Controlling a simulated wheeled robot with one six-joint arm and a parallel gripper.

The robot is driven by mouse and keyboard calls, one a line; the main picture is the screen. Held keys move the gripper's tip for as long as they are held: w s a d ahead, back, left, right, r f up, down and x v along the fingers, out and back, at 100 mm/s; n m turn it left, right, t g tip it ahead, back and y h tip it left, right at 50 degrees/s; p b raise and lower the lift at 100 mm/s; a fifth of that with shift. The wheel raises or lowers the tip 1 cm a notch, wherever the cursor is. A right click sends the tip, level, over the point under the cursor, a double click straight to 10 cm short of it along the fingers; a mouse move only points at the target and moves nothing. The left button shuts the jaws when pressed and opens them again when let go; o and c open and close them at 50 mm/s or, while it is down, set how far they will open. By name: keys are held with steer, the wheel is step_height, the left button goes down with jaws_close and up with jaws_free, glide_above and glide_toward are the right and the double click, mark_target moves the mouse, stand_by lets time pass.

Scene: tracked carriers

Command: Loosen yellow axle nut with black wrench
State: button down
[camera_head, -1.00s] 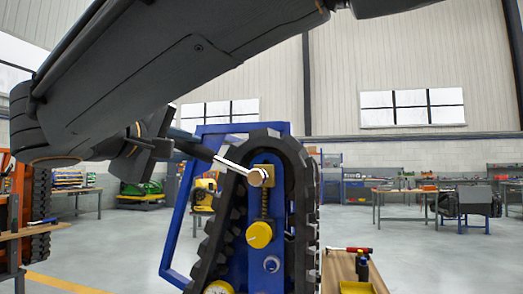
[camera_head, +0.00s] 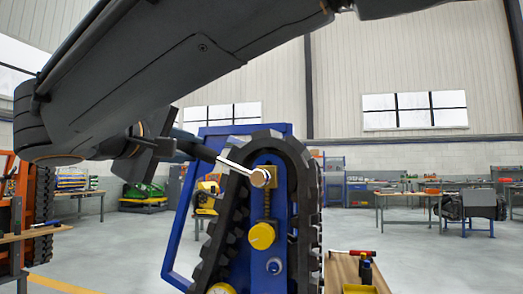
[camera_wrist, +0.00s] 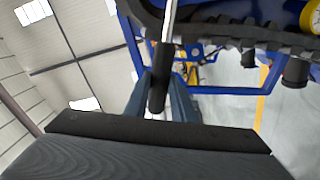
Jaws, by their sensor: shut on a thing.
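The black wrench has a dark handle (camera_wrist: 158,92) and a bright metal shaft (camera_head: 235,166). My gripper (camera_head: 205,152) is shut on the handle; in the wrist view its two fingers (camera_wrist: 159,98) stand on either side of it. The shaft slopes down to the right in the head view, and its far end meets the yellow axle nut (camera_head: 262,177) near the top of the tracked carrier. Whether the wrench head is fully seated on the nut cannot be told. The wrist view does not clearly show the nut.
The carrier's black track (camera_head: 304,180) curves around the nut. A yellow round knob (camera_head: 262,236) sits below it. A blue frame (camera_head: 181,214) stands just left of the track. A small wooden bench (camera_head: 341,272) with tools is at lower right. Open floor lies beyond.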

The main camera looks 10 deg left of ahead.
steer(key=shift+w, duration=0.2)
steer(key=shift+w+b, duration=0.25)
steer(key=shift+b, duration=0.1)
stand_by(1.1)
steer(key=c, duration=2.4)
jaws_free()
jaws_close()
steer(key=shift+a+f+n, duration=0.2)
steer(key=shift+f+n, duration=0.4)
steer(key=shift+f, duration=0.1)
